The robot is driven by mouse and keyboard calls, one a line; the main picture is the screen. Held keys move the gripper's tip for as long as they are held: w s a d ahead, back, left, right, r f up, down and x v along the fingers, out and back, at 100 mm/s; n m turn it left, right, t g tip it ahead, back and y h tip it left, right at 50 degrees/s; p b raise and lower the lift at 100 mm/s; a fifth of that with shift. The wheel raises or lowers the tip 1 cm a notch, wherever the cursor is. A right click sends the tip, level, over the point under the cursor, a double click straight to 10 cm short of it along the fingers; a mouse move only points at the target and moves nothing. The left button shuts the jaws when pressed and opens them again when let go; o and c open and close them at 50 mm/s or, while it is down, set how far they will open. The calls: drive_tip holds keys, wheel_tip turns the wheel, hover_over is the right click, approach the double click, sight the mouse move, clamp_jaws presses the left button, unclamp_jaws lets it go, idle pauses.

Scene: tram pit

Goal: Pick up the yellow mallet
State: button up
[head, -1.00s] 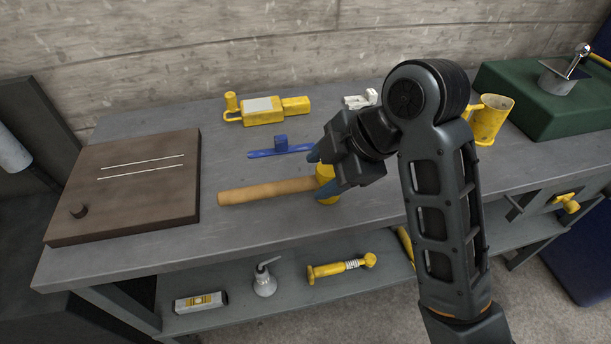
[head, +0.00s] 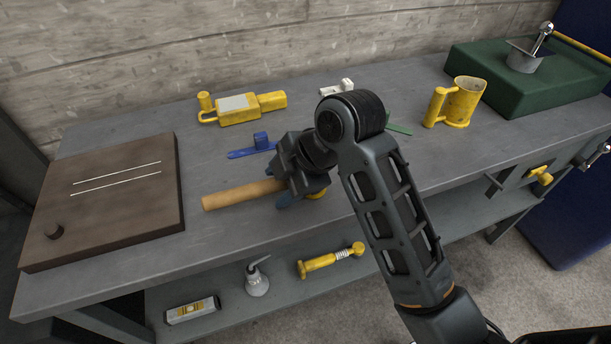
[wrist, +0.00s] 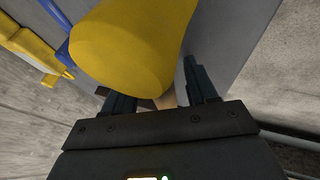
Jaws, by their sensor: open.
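The yellow mallet lies on the grey bench, its wooden handle (head: 241,194) pointing left in the head view. Its yellow head is mostly hidden behind my gripper (head: 290,200) there, with only a small part showing. In the wrist view the yellow mallet head (wrist: 128,45) is large and close. My gripper (wrist: 155,82) is open, with one dark finger on each side of the wooden handle (wrist: 166,99) just below the head. I cannot tell whether either finger touches the mallet.
A blue tool (head: 252,147) lies close behind the mallet. A yellow device (head: 238,110) is farther back, and a brown board (head: 105,205) is at left. A yellow mug (head: 462,101) and a green case (head: 520,85) stand at right. The bench's front edge is near.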

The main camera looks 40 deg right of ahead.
drive_tip(key=shift+c, duration=0.2)
clamp_jaws()
idle(0.3)
drive_tip(key=shift+r, duration=0.15)
drive_tip(key=shift+r, duration=0.55)
drive_tip(key=r, duration=0.1)
drive_tip(key=d+r, duration=0.1)
drive_tip(key=r, duration=0.1)
drive_tip(key=shift+s+d+r, duration=0.1)
drive_tip(key=shift+r, duration=0.15)
drive_tip(key=s+d+r+p, duration=0.3)
drive_tip(key=d+r+p, duration=0.2)
drive_tip(key=d, duration=0.4)
drive_tip(key=shift+v, duration=0.8)
drive_tip(key=shift+d+f, duration=0.1)
drive_tip(key=shift+d, duration=0.1)
